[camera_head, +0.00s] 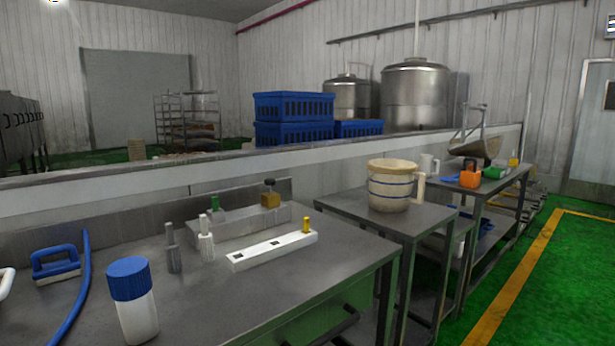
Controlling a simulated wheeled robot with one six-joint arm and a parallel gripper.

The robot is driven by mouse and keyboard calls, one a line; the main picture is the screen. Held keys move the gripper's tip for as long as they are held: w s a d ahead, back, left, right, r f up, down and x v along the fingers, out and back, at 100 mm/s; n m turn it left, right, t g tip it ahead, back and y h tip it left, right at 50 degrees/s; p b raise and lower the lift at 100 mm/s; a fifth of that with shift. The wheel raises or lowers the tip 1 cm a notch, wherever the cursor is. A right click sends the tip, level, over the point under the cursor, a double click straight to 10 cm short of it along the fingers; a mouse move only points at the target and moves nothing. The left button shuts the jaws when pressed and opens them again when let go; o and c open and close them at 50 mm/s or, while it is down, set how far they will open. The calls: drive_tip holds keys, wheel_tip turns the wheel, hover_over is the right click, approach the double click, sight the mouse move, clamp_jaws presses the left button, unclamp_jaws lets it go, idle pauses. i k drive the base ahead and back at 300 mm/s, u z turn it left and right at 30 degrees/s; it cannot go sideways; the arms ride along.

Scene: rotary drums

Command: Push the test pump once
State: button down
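No part is plainly marked as the test pump, and I cannot tell which one it is. On the near steel table (330,262), an amber block with a dark knob on top (270,197) stands at the right end of a low grey block (240,226). A small green-topped piece (217,208) stands at that block's left end. A grey upright piece (173,250) and a whitish upright piece (205,240) stand in front of it. My gripper is not in view.
A white bottle with a blue cap (134,300), a blue-handled brush (56,264) and a blue hose (75,300) occupy the table's left. A striped jug (391,186) stands on the table to the right. Green floor (565,280) is open at right.

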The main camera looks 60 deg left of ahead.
sight(268, 182)
drive_tip(key=u, duration=0.25)
drive_tip(key=i, duration=1.3)
drive_tip(key=u, duration=1.5)
drive_tip(key=i, duration=0.8)
drive_tip(key=u, duration=0.85)
